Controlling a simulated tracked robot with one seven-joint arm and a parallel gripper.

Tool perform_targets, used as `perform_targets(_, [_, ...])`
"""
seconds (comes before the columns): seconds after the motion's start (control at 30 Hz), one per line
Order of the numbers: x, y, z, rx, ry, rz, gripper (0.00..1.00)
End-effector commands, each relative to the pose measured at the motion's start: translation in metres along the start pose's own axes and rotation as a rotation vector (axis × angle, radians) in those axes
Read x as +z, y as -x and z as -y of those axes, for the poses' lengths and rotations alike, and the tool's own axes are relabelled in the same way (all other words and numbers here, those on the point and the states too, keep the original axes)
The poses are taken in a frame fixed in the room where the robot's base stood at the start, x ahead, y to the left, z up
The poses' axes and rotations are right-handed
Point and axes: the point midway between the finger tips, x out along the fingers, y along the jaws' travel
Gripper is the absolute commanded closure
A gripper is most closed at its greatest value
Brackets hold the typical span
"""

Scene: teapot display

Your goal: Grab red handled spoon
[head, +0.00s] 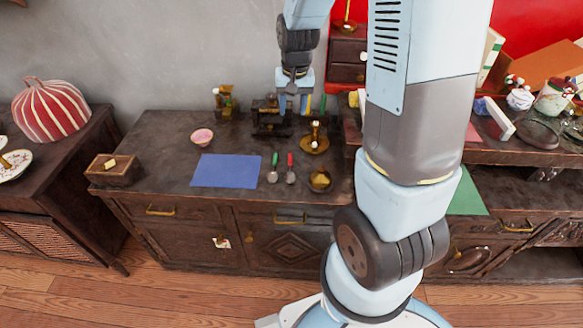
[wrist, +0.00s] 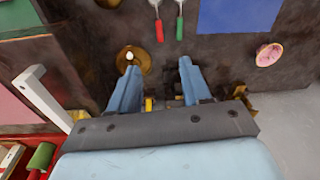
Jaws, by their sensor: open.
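The red handled spoon (head: 290,168) lies on the dark wooden cabinet top, its metal end toward the front edge. In the wrist view its red handle (wrist: 159,31) shows at the top, beyond the fingertips and roughly between them across the picture; its metal end is cut off by the frame edge. A green handled spoon (head: 273,168) lies just left of it, apart from it. My gripper (wrist: 158,70) is open and empty, its fingers wide apart. In the head view my gripper (head: 294,103) is behind the spoons, near the back of the cabinet top.
A blue sheet (head: 225,171) and a pink bowl (head: 202,137) lie to the left. A brass candle holder (head: 314,143) and a small brass bowl (head: 320,180) stand right of the spoons. A dark object (head: 270,120) is close to my gripper. The cabinet top (head: 170,130) has bare patches.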

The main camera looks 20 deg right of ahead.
Motion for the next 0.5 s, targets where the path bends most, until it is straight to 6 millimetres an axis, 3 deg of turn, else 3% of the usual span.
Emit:
perform_targets(0.03, [-0.003,-0.017,0.0,0.008,-0.009,0.02,0.52])
perform_targets(0.2, [-0.01,-0.058,0.0,0.029,-0.039,0.061,0.52])
perform_targets(0.5, [-0.013,-0.092,-0.001,0.045,-0.063,0.089,0.52])
